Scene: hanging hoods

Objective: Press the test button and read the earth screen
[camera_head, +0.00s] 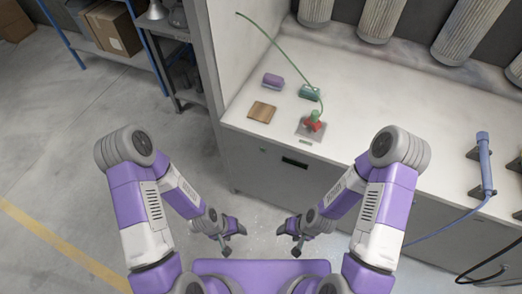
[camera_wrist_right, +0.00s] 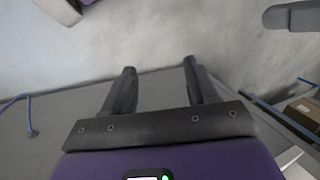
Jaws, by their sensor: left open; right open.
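A red and green piece (camera_head: 313,122) stands on a small grey plate (camera_head: 303,132) on the white bench; I cannot tell whether it is the test button. A green box (camera_head: 309,92) behind it has a green cable rising from it. A dark slot-like panel (camera_head: 295,163) is on the bench front; it may be the earth screen, but no reading can be made out. My left gripper (camera_head: 234,238) is open and empty, low in front of the bench. My right gripper (camera_head: 289,239) is open and empty beside it; its spread fingers show in the right wrist view (camera_wrist_right: 160,88).
A purple block (camera_head: 273,81) and a wooden board (camera_head: 262,112) lie on the bench (camera_head: 382,98). Ribbed cylinders (camera_head: 382,17) line the back. A blue tube (camera_head: 485,163) with a hose is at right. Shelves with a cardboard box (camera_head: 113,27) stand at left. The floor at left is clear.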

